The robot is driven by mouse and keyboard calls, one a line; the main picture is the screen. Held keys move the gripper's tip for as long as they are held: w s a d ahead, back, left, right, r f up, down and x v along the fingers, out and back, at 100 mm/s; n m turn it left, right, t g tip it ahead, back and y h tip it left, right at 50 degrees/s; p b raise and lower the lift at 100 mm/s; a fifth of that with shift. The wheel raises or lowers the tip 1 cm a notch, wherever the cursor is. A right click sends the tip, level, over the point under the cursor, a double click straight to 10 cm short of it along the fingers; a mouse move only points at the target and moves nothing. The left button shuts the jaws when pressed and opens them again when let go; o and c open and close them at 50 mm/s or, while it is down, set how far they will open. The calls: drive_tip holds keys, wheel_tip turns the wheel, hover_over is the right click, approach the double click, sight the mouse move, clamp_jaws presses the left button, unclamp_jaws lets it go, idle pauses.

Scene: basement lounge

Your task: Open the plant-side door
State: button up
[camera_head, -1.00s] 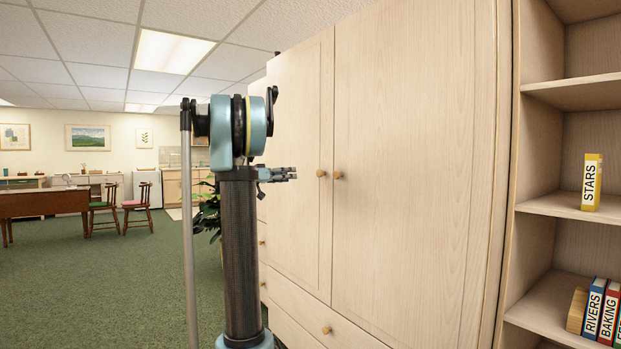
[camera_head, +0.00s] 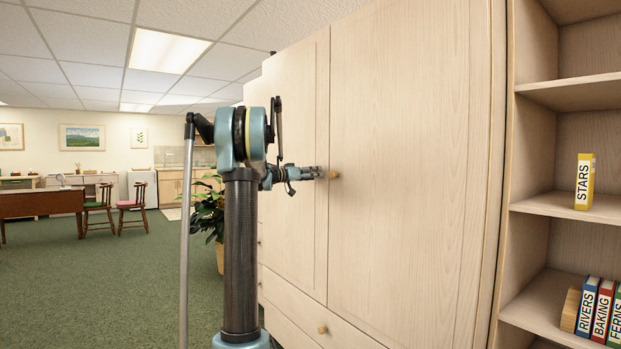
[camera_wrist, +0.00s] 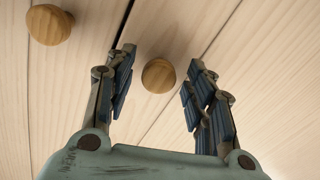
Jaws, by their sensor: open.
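A pale wood cabinet has two tall doors that meet at a narrow seam. The plant-side door (camera_head: 292,110) is the left one in the head view, and it looks shut. I cannot tell whether the fingertips reach past the knob.
A drawer (camera_head: 310,318) lies below the doors. A potted plant (camera_head: 208,215) stands left of the cabinet. An open bookshelf (camera_head: 570,215) stands at the right.

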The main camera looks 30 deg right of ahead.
drive_tip(key=shift+d, duration=0.65)
